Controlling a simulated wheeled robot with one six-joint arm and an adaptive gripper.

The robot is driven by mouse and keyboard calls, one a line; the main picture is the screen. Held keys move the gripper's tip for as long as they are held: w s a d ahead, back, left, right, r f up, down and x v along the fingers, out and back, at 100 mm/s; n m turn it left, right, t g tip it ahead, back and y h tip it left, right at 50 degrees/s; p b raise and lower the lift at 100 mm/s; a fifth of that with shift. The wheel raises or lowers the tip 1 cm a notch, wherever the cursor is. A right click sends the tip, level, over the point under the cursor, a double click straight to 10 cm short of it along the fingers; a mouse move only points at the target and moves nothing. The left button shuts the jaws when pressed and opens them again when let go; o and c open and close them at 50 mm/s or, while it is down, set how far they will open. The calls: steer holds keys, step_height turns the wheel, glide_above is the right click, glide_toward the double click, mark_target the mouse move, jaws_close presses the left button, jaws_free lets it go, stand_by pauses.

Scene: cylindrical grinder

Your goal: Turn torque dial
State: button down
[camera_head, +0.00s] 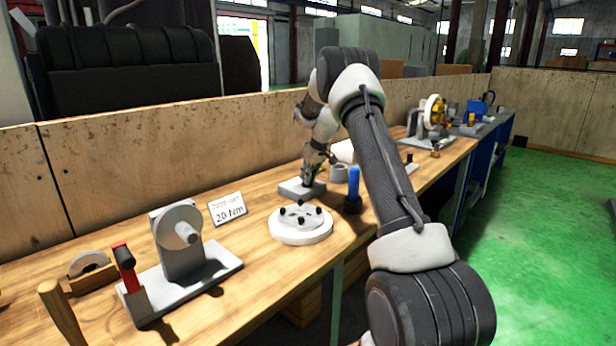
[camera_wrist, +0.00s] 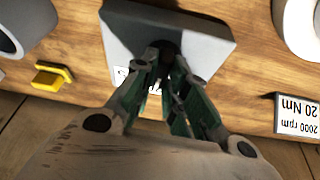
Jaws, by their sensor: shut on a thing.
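The torque dial (camera_wrist: 166,52) is a small dark knob on a grey block (camera_wrist: 215,50) with a slanted white label. In the wrist view my gripper (camera_wrist: 168,68) is over the block with its fingers closed around the knob. The fingers hide most of the knob and part of the label. In the head view my gripper (camera_head: 310,178) points down at the same grey block (camera_head: 294,190) on the workbench. A sign (camera_head: 228,208) reading 20 Nm stands to the left of the block; it shows upside down in the wrist view (camera_wrist: 298,115), with 2000 rpm also on it.
A white round plate (camera_head: 300,236) with several black knobs lies in front of the block. A blue-handled tool (camera_head: 353,186) stands upright to the right. A grinding wheel on a stand (camera_head: 180,240) and a red-handled lever (camera_head: 125,265) are at the left. A yellow piece (camera_wrist: 52,77) lies nearby.

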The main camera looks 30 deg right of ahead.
steer(key=shift+f+n, duration=0.1)
steer(key=shift+n, duration=0.4)
steer(key=c, duration=1.4)
jaws_free()
steer(key=shift+c, duration=0.2)
steer(key=v, duration=1.2)
steer(key=shift+d, duration=0.25)
